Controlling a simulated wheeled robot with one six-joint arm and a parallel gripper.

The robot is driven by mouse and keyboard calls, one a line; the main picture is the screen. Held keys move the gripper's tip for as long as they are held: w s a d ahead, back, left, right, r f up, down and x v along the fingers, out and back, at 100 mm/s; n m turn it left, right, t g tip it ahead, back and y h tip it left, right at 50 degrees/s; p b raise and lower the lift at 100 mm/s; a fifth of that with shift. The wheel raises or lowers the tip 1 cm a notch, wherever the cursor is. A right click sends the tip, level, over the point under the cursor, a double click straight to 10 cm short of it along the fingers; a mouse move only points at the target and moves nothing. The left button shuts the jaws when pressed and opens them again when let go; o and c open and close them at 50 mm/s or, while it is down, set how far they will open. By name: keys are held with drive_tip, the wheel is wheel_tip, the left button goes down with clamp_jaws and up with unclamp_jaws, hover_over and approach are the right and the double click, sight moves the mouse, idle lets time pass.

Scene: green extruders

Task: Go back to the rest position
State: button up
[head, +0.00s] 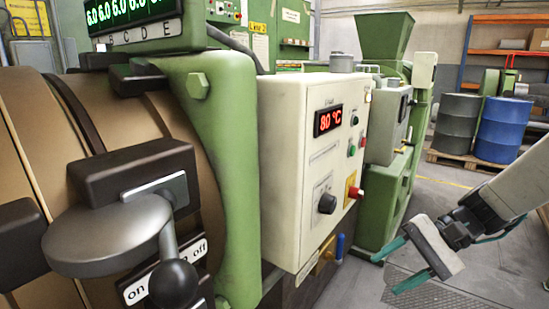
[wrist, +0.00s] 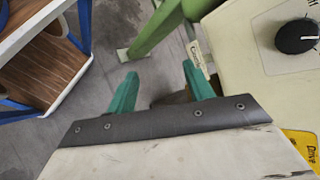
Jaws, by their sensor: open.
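My gripper (head: 395,263) shows at the lower right of the head view, on my pale arm reaching in from the right edge. Its two green fingers are apart and nothing is between them. In the wrist view my gripper (wrist: 160,88) also shows open and empty, with grey floor beyond the fingers. The cream control box (head: 302,165) with a red 80 °C display (head: 328,121) stands to the left of my gripper, with a gap between them. In the wrist view a black knob (wrist: 296,37) on the cream panel is at the upper right.
A large extruder (head: 211,160) with a lever and black ball (head: 173,284) fills the left. A green hopper machine (head: 385,205) stands behind the box. Blue (head: 503,130) and grey drums stand on a pallet at the back right. A wood-topped cart (wrist: 35,65) is at the wrist view's left.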

drive_tip(key=s+d+r+n+t+h, duration=0.1)
drive_tip(key=s+r+n+h, duration=0.2)
drive_tip(key=s+h, duration=0.2)
drive_tip(key=s+d+r+n+t+h, duration=0.1)
drive_tip(key=s+h, duration=0.4)
drive_tip(key=s, duration=0.5)
wheel_tip(320, 180, up, 3)
drive_tip(key=d+n, duration=0.1)
drive_tip(key=n, duration=0.1)
drive_tip(key=shift+s+d+n+h, duration=0.25)
drive_tip(key=shift+s+n+h, duration=0.05)
drive_tip(key=shift+n, duration=0.1)
drive_tip(key=shift+f, duration=0.1)
